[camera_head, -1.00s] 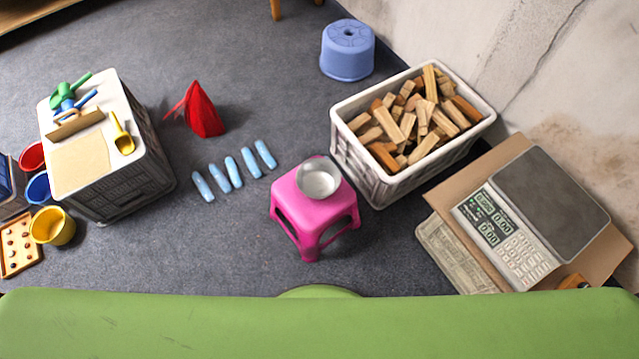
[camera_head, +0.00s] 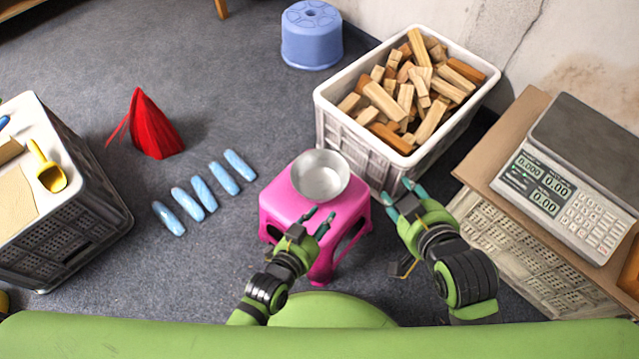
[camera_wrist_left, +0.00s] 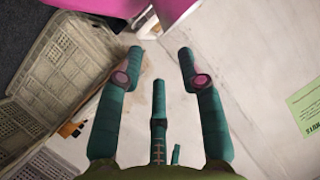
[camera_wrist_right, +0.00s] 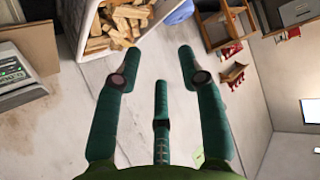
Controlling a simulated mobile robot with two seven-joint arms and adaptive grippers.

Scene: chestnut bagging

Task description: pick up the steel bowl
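The steel bowl (camera_head: 320,176) sits upright on the pink stool (camera_head: 338,212) in the head view. It is round, shiny and looks empty. My right gripper (camera_head: 399,195) is to the right of the stool, near the crate's front corner. Its fingers are also spread and empty in the right wrist view (camera_wrist_right: 160,65). Neither wrist view shows the bowl.
A white crate (camera_head: 352,140) of wood blocks stands behind and right of the stool. A scale (camera_head: 570,195) is at right. A blue stool (camera_head: 311,38) stands at the back.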

